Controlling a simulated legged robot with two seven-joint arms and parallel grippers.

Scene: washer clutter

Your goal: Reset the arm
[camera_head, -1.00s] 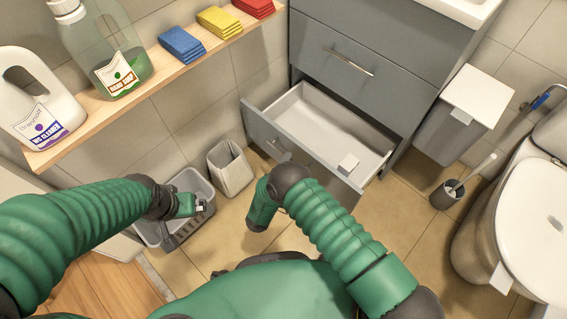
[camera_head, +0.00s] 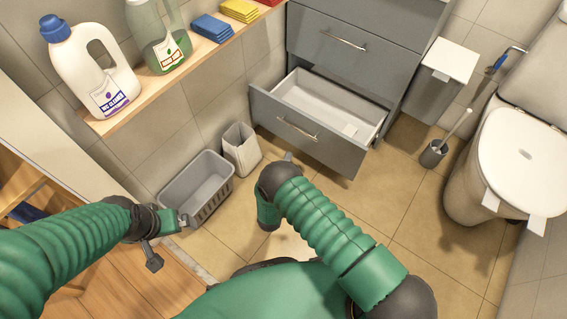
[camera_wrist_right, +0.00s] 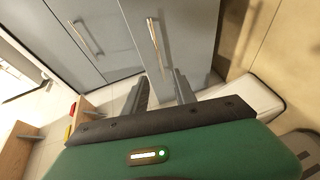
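My right arm reaches in at the lower middle of the head view, and its gripper is mostly hidden behind the arm; only a grey tip (camera_head: 288,157) shows in front of the open drawer. In the right wrist view the right gripper (camera_wrist_right: 162,88) has its two fingers apart with nothing between them, facing the grey cabinet front. My left arm comes in from the left, and its gripper (camera_head: 182,221) is beside the near edge of the grey basket (camera_head: 212,205). The left fingers are too small to judge, and I see nothing held.
The grey cabinet (camera_head: 350,62) has its lower drawer (camera_head: 310,128) pulled out, with a small white object inside. A shelf (camera_head: 150,98) carries bottles and sponges. A white bin (camera_head: 241,150) stands beside the basket. A toilet (camera_head: 520,165) and brush (camera_head: 435,152) stand right. Tiled floor is clear centre-right.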

